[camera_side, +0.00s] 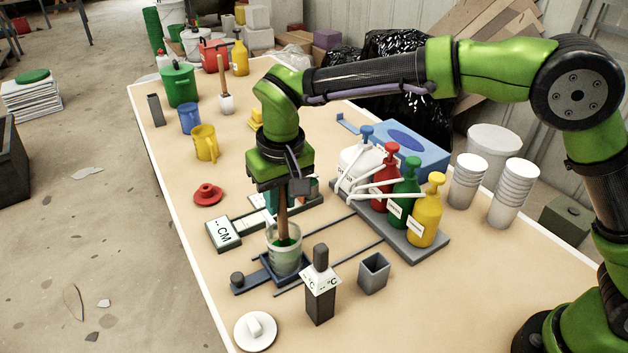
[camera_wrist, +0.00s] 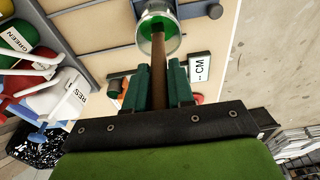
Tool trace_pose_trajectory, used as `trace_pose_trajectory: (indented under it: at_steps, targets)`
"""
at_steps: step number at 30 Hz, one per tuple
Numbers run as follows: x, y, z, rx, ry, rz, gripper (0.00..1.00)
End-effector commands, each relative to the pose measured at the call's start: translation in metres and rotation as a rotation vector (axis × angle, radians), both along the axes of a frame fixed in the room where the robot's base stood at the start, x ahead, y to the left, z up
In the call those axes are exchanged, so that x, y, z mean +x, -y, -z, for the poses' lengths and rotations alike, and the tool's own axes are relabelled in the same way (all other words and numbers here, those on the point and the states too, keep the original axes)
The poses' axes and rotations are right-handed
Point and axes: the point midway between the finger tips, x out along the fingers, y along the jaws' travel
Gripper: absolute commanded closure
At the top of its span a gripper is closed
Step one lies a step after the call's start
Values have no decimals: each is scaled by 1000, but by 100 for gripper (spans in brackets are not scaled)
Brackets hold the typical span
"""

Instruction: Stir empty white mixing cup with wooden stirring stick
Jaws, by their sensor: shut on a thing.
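My gripper (camera_side: 284,190) is shut on the wooden stirring stick (camera_side: 283,220) and holds it upright, pointing down. The stick also shows between the green fingers in the wrist view (camera_wrist: 158,75). Its lower end is inside a pale, see-through cup (camera_side: 287,262), with green material in it. The cup also shows at the top of the wrist view (camera_wrist: 176,44). It stands upright in a dark blue holder (camera_side: 248,283). I cannot tell whether the stick touches the cup's bottom.
Pump bottles in white, red, green and yellow (camera_side: 427,215) stand on a grey tray right of the cup. A dark post (camera_side: 320,303) and a grey open box (camera_side: 374,272) stand in front. A CM display box (camera_side: 222,234) is at left. Stacked white cups (camera_side: 513,190) stand at right.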

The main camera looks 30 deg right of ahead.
Motion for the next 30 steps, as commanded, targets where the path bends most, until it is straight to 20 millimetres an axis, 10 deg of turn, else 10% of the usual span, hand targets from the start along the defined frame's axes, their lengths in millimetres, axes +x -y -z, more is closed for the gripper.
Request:
trace_pose_trajectory:
  at_steps: [30]
  targets:
    - [1,0,-90,1,4,0,100]
